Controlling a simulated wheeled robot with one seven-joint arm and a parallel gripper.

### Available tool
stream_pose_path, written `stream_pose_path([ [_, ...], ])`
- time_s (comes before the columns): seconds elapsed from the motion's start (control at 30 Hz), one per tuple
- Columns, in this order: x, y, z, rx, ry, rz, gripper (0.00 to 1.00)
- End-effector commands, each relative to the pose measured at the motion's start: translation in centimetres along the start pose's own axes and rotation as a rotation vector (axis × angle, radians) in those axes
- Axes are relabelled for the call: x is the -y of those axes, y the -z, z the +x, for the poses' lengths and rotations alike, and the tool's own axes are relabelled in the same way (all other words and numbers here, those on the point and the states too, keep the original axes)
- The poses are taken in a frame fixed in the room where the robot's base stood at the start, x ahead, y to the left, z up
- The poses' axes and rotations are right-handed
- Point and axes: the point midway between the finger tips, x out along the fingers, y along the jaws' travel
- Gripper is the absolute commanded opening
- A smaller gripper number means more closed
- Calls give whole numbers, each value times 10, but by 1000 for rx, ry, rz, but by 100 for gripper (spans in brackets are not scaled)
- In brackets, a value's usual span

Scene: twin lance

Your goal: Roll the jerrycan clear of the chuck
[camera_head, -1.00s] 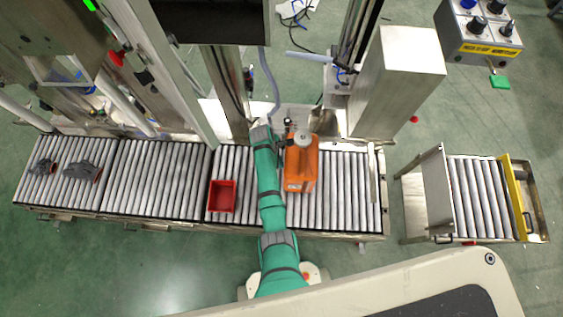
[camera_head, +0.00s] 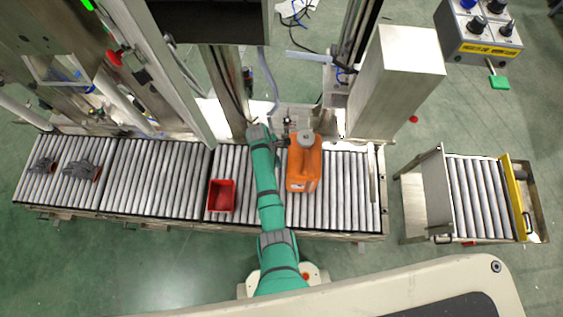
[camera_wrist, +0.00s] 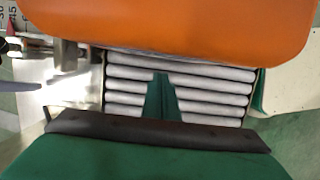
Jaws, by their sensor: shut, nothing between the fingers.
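The orange jerrycan (camera_head: 304,170) with a grey cap (camera_head: 306,138) stands on the roller conveyor (camera_head: 345,190), right of my arm. Its orange side fills the top of the wrist view (camera_wrist: 170,25). My gripper (camera_head: 282,142) is shut and empty, at the jerrycan's upper left near the cap. I cannot tell whether it touches the can. A small metal fitting (camera_head: 288,124), which may be the chuck, shows behind the can's upper left at the conveyor's far edge. A metal fixture (camera_wrist: 65,55) also shows left of the can in the wrist view.
A red bin (camera_head: 222,197) sits on the rollers left of my arm. Dark parts (camera_head: 82,170) lie at the far left. Bare rollers lie right of the can, up to a raised end bar (camera_head: 371,175). A steel column (camera_head: 392,85) stands behind.

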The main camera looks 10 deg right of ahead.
Motion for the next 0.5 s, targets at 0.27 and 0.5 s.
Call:
stream_pose_path([
  [0.27, 1, 18, -22, 0, 0, 2, 0],
  [0.5, 1, 17, -50, -1, 0, 3, 0],
])
